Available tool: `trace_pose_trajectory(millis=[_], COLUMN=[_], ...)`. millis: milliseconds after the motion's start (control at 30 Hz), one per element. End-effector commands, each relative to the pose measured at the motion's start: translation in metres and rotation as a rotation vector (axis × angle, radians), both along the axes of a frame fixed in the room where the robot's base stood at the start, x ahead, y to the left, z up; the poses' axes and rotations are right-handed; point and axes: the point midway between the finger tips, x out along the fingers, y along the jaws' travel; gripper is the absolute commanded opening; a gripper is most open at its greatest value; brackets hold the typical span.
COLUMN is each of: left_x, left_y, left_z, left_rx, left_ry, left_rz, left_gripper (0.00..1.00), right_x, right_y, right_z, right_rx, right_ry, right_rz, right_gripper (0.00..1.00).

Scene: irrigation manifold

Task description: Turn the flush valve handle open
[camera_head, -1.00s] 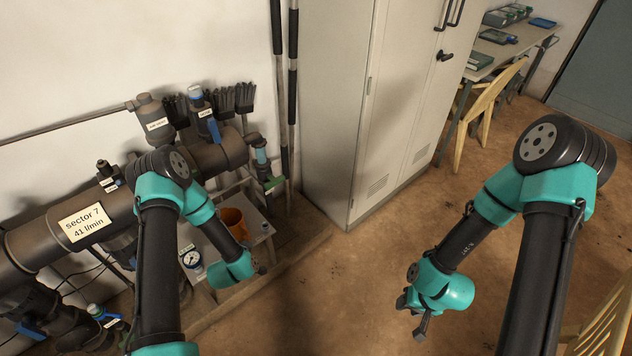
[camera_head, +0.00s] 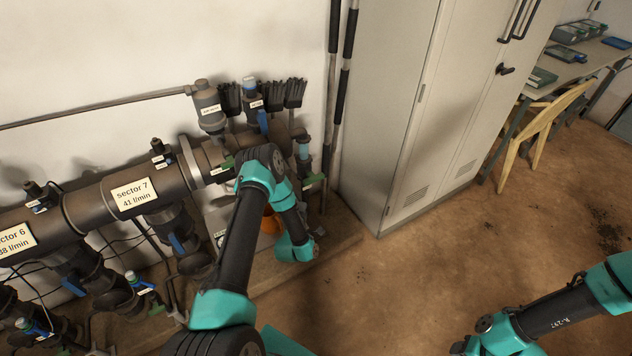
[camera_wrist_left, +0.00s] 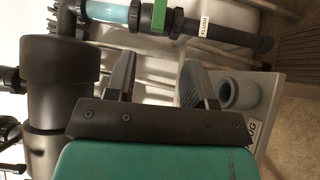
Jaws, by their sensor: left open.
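The flush valve handle is a green bar (camera_wrist_left: 160,18) lying across a dark pipe end labelled FLUSH (camera_wrist_left: 204,32) at the top of the left wrist view. In the head view the green handle (camera_head: 314,180) sits below a clear bluish tube, right of the manifold's end. My left gripper (camera_wrist_left: 164,82) is open with nothing between its fingers; the handle is beyond the fingertips and apart from them. In the head view my left gripper (camera_head: 312,244) is below the handle. My right gripper (camera_head: 462,346) is at the bottom edge, partly cut off; its jaws are unclear.
The manifold pipe (camera_head: 95,203) runs along the wall. An orange bucket (camera_head: 270,222) stands behind my left arm. In the wrist view a grey cup (camera_wrist_left: 240,92) is near the right finger. A tall cabinet (camera_head: 405,110) stands right of the handle. The floor in front is clear.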

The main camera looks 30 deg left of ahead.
Motion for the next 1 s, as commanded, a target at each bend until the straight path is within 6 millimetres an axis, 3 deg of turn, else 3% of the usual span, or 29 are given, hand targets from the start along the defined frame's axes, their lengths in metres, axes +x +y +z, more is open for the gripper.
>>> trace_pose_trajectory(millis=[367,1000], left_x=[0.016,0.113], left_y=[0.004,0.031], left_z=[0.000,0.000], left_rx=[0.002,0.002], left_ry=[0.001,0.002], left_rz=[-0.001,-0.001], left_gripper=[0.49,0.49], right_x=[0.000,0.000], right_y=[0.000,0.000], right_z=[0.000,0.000], right_rx=[0.000,0.000], right_ry=[0.000,0.000], right_rz=[0.000,0.000], right_gripper=[0.43,0.43])
